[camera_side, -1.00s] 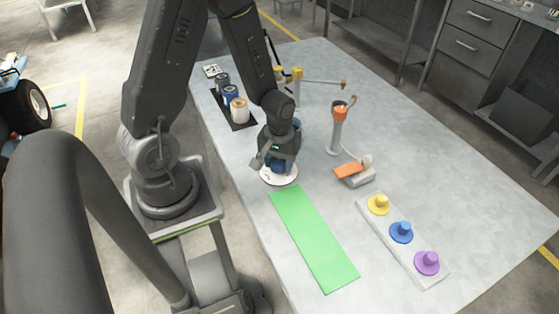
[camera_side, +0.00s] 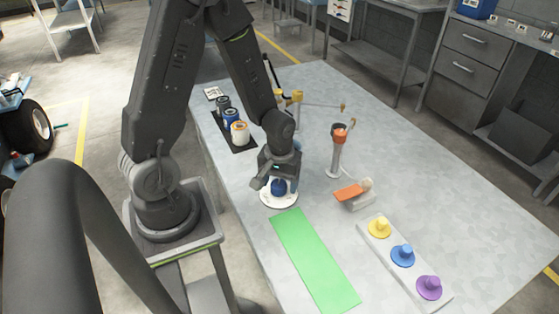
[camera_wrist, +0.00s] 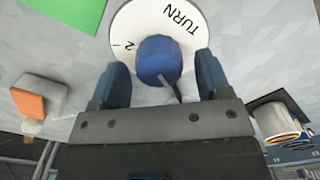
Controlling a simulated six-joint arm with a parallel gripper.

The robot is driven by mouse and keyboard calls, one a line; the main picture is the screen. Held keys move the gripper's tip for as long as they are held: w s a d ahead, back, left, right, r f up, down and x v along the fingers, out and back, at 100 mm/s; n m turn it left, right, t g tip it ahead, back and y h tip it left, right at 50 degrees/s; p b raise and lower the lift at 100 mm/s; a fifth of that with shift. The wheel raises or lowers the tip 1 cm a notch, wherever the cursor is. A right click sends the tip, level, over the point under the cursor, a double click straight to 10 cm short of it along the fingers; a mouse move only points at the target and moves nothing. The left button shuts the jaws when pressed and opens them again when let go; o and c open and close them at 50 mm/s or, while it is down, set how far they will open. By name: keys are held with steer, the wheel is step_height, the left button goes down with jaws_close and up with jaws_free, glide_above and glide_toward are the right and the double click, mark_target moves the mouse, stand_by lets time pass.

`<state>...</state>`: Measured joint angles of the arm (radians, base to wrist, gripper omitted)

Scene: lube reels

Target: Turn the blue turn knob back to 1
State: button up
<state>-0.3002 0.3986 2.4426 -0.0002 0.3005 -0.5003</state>
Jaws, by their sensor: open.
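The blue turn knob (camera_side: 278,187) stands on a round white dial (camera_side: 272,202) at the table's left part. In the wrist view the knob (camera_wrist: 158,58) sits between my two fingers, with gaps on both sides. The white dial (camera_wrist: 148,18) shows "TURN" and a "2" in the wrist view; no "1" shows there, and its near part is hidden by my gripper. A dark pointer on the knob slants toward the lower right of the wrist picture. My gripper (camera_side: 279,179) is open and empty, just above the knob, and shows in the wrist view too (camera_wrist: 163,76).
A green mat (camera_side: 313,262) lies in front of the dial. An orange-topped switch block (camera_side: 352,194) and a post with an orange cup (camera_side: 337,150) stand to the right. A plate with yellow, blue and purple buttons (camera_side: 403,256) lies further right. Reels on a black mat (camera_side: 236,142) stand behind left.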

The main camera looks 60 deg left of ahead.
mark_target(280, 182)
step_height(280, 182, up, 13)
stand_by(0.4)
steer(key=s+d+r+m+t, duration=0.5)
steer(key=s+d+r+m, duration=0.2)
steer(key=r, duration=0.5)
steer(key=shift+d+r+m+t, duration=0.35)
steer(key=shift+d+m, duration=0.3)
steer(key=shift+m, duration=0.45)
